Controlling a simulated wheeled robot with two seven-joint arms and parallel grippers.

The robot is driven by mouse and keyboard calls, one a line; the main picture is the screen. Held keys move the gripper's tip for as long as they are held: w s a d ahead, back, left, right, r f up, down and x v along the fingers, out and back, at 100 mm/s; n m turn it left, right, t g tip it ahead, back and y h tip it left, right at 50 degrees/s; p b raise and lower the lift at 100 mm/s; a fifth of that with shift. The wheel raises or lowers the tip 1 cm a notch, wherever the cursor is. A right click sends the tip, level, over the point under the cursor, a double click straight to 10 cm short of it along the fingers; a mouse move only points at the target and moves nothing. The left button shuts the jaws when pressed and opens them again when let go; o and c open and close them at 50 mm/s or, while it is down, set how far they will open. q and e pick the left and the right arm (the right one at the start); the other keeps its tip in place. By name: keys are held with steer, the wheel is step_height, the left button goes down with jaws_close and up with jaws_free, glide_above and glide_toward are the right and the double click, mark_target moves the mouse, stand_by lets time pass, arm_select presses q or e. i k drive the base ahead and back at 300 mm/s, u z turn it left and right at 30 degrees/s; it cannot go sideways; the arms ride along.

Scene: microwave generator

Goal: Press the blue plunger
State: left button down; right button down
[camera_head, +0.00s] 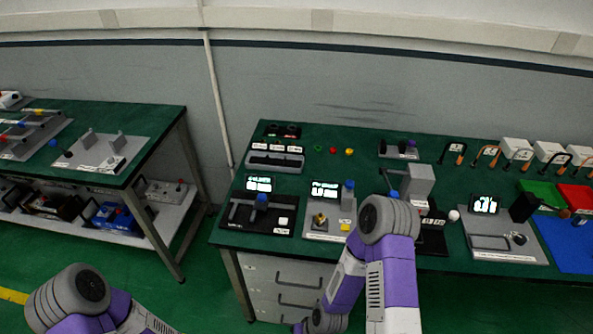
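Several small blue parts are in view, and I cannot tell for certain which is the plunger. An upright blue-topped cylinder (348,187) stands at the back right of a grey panel (318,226) on the green-topped bench. A blue knob (262,199) sits on the black panel (240,216) to its left. Another blue part (393,211) shows just behind my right arm's elbow, partly hidden. My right arm rises from the bottom over the bench's front edge and bends back down. My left arm is at the lower left, away from the bench. Neither gripper shows.
Small lit displays (324,190) stand on the panels. A grey box-like fixture (420,182) stands behind my right elbow. Hooked tools and white boxes (515,148) line the right back. A second bench (150,125) stands at left, with a floor gap between.

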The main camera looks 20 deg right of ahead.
mark_target(350, 184)
steer(key=u, duration=0.75)
steer(key=k, duration=0.95)
steer(key=z, duration=1)
steer(key=i, duration=0.35)
steer(key=z, duration=0.05)
